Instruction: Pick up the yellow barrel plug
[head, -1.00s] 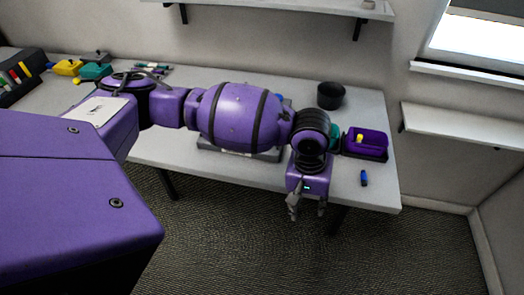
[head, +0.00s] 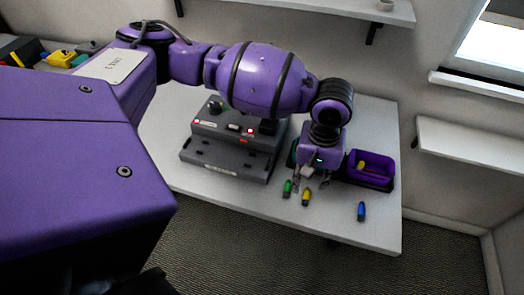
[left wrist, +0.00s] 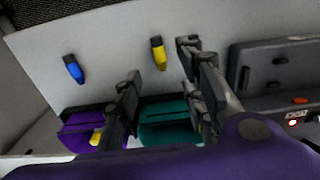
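The yellow barrel plug (head: 306,197) lies loose on the table near its front edge, between a green plug (head: 287,188) and a blue plug (head: 361,211). My left gripper (head: 307,182) is above the table, just behind the yellow plug. In the left wrist view the yellow plug (left wrist: 158,53) shows between and slightly beyond the spread fingertips of the left gripper (left wrist: 160,62), which is open and empty. The blue plug (left wrist: 73,68) is left there; the green plug is not seen. Another yellow plug (head: 361,164) is in the purple bin (head: 385,165). My right gripper is not in view.
A teal bin (left wrist: 168,132) stands beside the purple bin, mostly hidden behind my arm in the head view. A grey device (head: 225,155) with knobs and lights stands left of the gripper. The table front between the blue plug and the yellow plug is clear.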

